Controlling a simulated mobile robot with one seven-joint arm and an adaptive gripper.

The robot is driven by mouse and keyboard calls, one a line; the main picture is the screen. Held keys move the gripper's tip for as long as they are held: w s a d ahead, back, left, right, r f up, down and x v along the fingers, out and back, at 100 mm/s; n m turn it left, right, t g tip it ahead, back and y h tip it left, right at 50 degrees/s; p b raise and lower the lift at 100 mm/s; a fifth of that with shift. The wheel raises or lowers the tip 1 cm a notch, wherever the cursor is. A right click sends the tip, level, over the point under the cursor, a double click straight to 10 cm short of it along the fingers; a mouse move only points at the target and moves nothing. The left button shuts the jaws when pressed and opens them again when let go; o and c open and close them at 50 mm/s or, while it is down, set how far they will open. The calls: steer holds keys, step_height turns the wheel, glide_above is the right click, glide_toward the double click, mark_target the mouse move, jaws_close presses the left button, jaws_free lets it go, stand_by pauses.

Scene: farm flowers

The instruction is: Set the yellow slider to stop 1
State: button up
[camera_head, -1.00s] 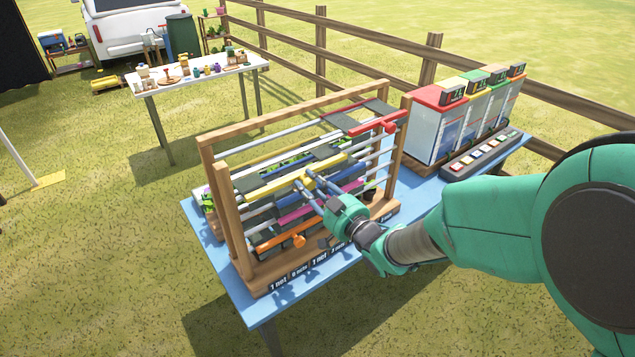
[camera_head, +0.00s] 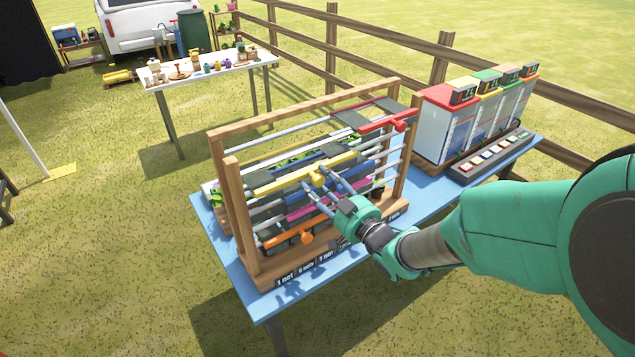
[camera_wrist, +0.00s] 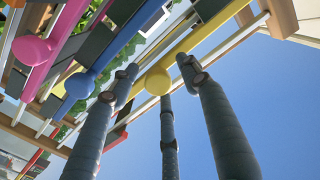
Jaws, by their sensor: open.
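The yellow slider (camera_head: 298,176) is a long bar on rails in a wooden frame (camera_head: 232,205), set above blue, magenta and orange sliders. Its round yellow knob (camera_wrist: 158,82) shows in the wrist view. My gripper (camera_head: 322,184) is at the front of the frame, its fingers pointing at the yellow slider. In the wrist view the gripper's fingers (camera_wrist: 160,85) are spread around the knob, with a gap to the outer ones. It is open and holds nothing. Stop labels run along the frame's base, too small to read surely.
A red slider (camera_head: 385,124) sits at the top right of the frame. Colored-top boxes (camera_head: 470,115) stand right of the frame on the blue table (camera_head: 225,245). Open grass lies in front.

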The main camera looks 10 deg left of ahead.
steer(key=v, duration=1)
steer(key=shift+s+d, duration=0.2)
steer(key=shift+s, duration=0.05)
steer(key=d+r+m+h, duration=0.35)
steer(key=d+h, duration=0.25)
steer(key=d, duration=0.4)
steer(key=d+r+m+h, duration=0.2)
steer(key=d+r+h, duration=0.25)
steer(key=d, duration=0.55)
steer(key=s+d+m+g+h, duration=0.1)
steer(key=s+d+g, duration=0.1)
steer(key=s, duration=1)
steer(key=s+d+m+g+h, duration=0.1)
steer(key=s+g, duration=0.4)
steer(key=s, duration=0.7)
steer(key=shift+s+d+r+m, duration=0.3)
steer(key=shift+d+r+m, duration=0.35)
steer(key=shift+d, duration=0.55)
